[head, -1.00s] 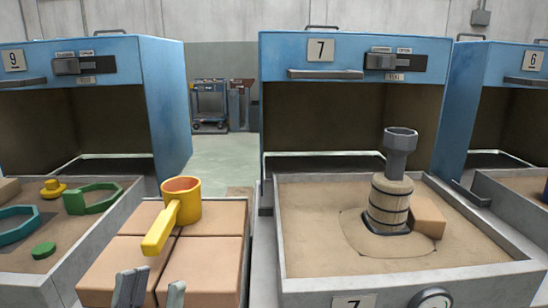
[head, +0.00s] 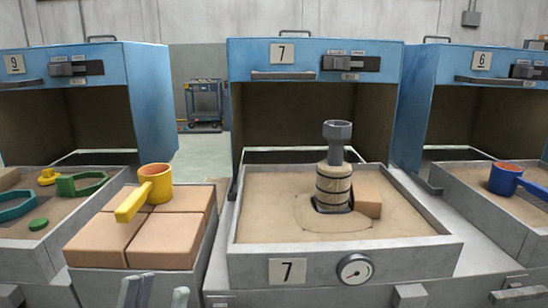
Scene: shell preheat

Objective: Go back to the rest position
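My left gripper (head: 155,292) shows at the bottom edge of the head view. Its two grey fingers are apart with nothing between them, in front of the brick-topped stand (head: 85,282). A yellow ladle-like cup (head: 156,186) with an orange inside stands on the bricks (head: 164,241), its handle pointing toward me; the gripper is apart from it. My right gripper is not in view.
Furnace 7 (head: 318,60) is open above a sand tray (head: 345,250) holding a banded shell with a grey funnel (head: 336,140) and a brick (head: 366,200). A blue cup (head: 505,179) sits in the right tray. Green pieces (head: 82,184) lie in the left tray.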

